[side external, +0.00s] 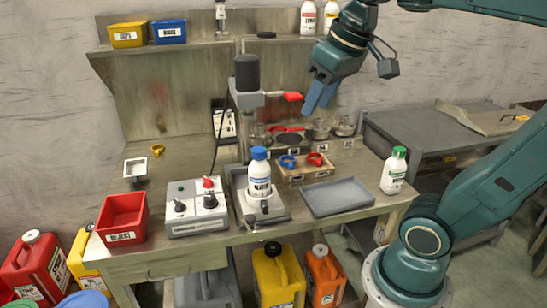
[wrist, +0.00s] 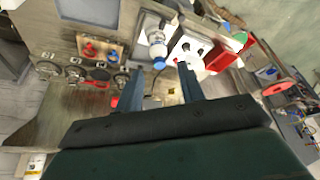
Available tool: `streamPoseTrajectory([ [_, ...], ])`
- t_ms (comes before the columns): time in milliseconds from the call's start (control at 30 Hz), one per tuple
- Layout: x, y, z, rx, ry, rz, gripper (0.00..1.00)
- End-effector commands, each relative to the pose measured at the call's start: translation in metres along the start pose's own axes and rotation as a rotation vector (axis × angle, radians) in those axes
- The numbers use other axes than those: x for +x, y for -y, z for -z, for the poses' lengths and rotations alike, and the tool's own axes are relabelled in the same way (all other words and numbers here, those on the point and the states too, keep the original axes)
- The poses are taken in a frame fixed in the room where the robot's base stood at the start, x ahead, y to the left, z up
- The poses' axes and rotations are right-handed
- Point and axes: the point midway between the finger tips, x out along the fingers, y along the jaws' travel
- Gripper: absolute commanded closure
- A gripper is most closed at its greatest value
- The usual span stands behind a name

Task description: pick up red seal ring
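The red seal ring (side external: 315,159) lies in the right part of a small wooden tray (side external: 303,175) on the bench. A blue ring (side external: 287,161) lies to its left in the same tray. In the wrist view the red ring (wrist: 89,49) and the blue ring (wrist: 113,56) show in the tray at the upper left. My gripper (side external: 318,106) hangs well above the bench, above and behind the tray. In the wrist view its two fingers (wrist: 160,72) stand apart with nothing between them. It is open and touches nothing.
A press (side external: 248,75) with a red handle (side external: 292,96) stands left of my gripper. A blue-capped bottle (side external: 259,174) stands left of the tray. Several small bowls (side external: 342,127) sit behind it. A grey tray (side external: 338,197) and a green-capped bottle (side external: 394,172) are to the right.

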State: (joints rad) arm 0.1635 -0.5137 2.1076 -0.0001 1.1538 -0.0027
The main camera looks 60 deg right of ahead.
Motion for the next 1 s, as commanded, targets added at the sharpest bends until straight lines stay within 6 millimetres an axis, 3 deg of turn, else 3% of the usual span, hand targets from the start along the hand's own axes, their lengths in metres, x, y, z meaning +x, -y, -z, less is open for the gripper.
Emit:
streamPoseTrajectory([
  [200, 0.004, -0.034, 0.047, 0.11, 0.071, -0.042, 0.61],
  [500, 0.019, -0.094, 0.098, 0.258, 0.164, -0.084, 0.61],
  [800, 0.044, -0.172, 0.13, 0.41, 0.254, -0.112, 0.61],
  [1000, 0.064, -0.225, 0.138, 0.504, 0.307, -0.122, 0.61],
])
